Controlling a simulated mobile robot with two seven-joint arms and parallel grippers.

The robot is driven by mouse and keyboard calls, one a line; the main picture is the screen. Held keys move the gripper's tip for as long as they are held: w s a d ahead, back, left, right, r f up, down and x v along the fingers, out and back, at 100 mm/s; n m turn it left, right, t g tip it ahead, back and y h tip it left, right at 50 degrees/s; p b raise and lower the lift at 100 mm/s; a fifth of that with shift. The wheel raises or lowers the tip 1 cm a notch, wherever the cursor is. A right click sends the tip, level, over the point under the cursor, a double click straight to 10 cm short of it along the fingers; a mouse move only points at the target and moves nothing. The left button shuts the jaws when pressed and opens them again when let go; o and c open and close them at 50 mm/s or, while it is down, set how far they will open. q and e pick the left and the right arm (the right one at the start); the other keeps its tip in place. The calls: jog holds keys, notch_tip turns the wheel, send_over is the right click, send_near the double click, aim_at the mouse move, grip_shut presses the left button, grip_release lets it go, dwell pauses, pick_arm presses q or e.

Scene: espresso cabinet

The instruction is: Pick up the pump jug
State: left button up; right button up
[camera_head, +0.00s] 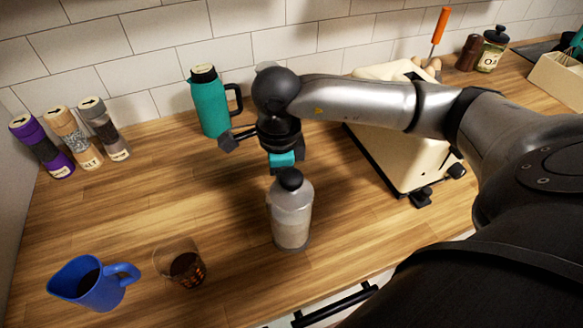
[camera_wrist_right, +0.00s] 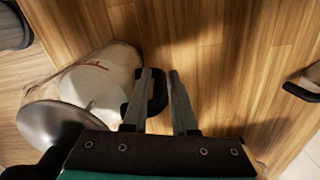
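I take the pump jug (camera_head: 290,213) to be the whitish bottle with a grey shoulder and black knob, standing upright on the counter. In the right wrist view the pump jug (camera_wrist_right: 103,82) is at the left, with a silver lid, a red mark and a black handle. My right gripper (camera_wrist_right: 160,72) is open, its fingers slightly apart over the handle. The left finger overlaps the handle; contact cannot be told. In the head view my right arm comes in from the right, and its gripper is behind and above the jug's knob. My left gripper is not in view.
A teal jug (camera_head: 209,108) stands behind left, near the wall. A cream toaster-like appliance (camera_head: 393,150) is at right. Several shakers (camera_head: 72,140) line the left back. The counter's left middle is clear.

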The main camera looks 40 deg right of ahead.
jog(key=shift+f, duration=0.35)
jog(key=shift+c, duration=0.4)
grip_shut()
jog(key=shift+r, duration=0.1)
dwell(0.7)
